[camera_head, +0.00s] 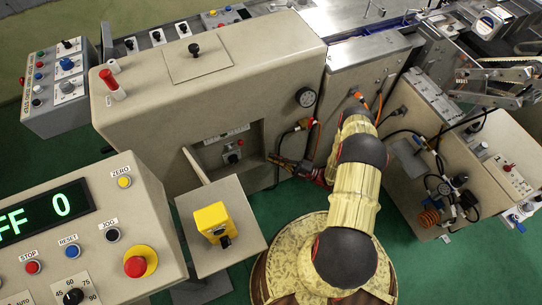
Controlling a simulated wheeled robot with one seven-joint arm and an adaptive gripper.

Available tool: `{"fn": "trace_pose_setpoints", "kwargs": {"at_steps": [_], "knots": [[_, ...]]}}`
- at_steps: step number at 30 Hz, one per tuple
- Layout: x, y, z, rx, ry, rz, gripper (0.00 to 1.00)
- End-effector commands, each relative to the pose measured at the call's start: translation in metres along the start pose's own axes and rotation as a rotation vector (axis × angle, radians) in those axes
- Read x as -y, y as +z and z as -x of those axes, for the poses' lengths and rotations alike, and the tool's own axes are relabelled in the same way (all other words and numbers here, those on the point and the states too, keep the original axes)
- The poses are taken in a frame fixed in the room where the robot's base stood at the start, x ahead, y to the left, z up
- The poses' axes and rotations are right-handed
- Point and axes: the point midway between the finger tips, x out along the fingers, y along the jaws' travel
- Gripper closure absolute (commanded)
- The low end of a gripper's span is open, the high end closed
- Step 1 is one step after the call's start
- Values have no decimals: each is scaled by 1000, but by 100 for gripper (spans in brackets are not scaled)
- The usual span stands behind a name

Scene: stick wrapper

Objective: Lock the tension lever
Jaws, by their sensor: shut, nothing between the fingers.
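I cannot tell for certain which part is the tension lever. A panel in the recess of the large beige machine carries a label and a small dark knob or lever (233,157) with a red part. My gripper (271,157) appears as a small dark and red shape at the recess's right side, pointing left. It is shut and empty, a short gap right of the knob. The wrist is partly hidden behind my arm.
A control console (100,235) with a red emergency button fills the lower left. Hoses (291,130) hang near my wrist. Another machine cabinet (480,165) stands right. Green floor (262,205) lies between.

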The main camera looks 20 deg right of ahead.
Motion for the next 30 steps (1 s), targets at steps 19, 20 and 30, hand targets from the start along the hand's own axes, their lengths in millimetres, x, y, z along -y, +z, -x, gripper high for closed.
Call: {"fn": "trace_pose_setpoints", "kwargs": {"at_steps": [19,20,30], "knots": [[1,-1,-108,-2,0,-1,100],[1,-1,-110,-2,0,-1,100],[0,-1,-114,0,0,0,100]]}}
